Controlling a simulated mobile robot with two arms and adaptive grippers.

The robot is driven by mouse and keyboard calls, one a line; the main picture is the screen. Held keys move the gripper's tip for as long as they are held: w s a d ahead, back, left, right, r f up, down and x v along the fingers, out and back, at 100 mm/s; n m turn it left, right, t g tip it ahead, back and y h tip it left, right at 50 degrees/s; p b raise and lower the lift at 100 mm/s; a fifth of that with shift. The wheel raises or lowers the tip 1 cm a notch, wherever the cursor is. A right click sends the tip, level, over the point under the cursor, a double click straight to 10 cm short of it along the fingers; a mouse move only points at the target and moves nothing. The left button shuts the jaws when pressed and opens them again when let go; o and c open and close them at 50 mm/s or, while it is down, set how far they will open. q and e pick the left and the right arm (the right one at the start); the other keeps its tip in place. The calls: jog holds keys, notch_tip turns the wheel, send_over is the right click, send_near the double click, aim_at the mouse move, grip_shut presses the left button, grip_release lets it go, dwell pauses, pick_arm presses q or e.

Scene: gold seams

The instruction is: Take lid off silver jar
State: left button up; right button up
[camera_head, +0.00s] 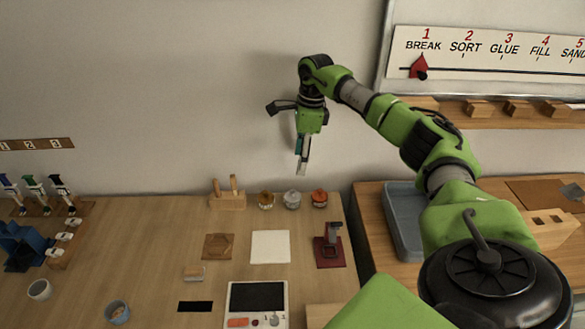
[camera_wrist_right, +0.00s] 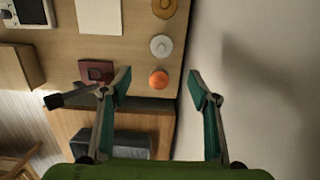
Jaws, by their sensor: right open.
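The silver jar (camera_head: 292,199) stands near the back edge of the wooden table, between a gold jar (camera_head: 266,200) and a red-orange jar (camera_head: 319,197). Its pale lid appears to be on it. In the right wrist view the silver jar (camera_wrist_right: 161,45) shows from above, beyond the orange jar (camera_wrist_right: 159,79). My right gripper (camera_head: 302,172) hangs above the table's back edge, over the jars in the head view and apart from them. In the wrist view its fingers (camera_wrist_right: 160,84) are wide apart with nothing between them. My left gripper is not in view.
A wooden block with pegs (camera_head: 227,196) stands left of the jars. A dark red stand (camera_head: 329,246) is in front of the orange jar. A white sheet (camera_head: 270,246) lies in front of the silver jar. The wall (camera_head: 180,90) is close behind the jars. A blue-grey tray (camera_head: 402,220) is to the right.

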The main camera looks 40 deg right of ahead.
jog(key=b, duration=0.7)
send_over(293, 191)
jog(key=f, duration=0.5)
jog(key=s+f, duration=0.1)
jog(key=f, duration=0.2)
jog(key=shift+d+f, duration=0.15)
jog(key=shift+d, duration=0.15)
jog(key=f+b, duration=0.2)
jog(key=w+f+b, duration=0.1)
jog(key=f+b, duration=0.2)
jog(key=shift+a, duration=0.15)
jog(key=c, duration=0.8)
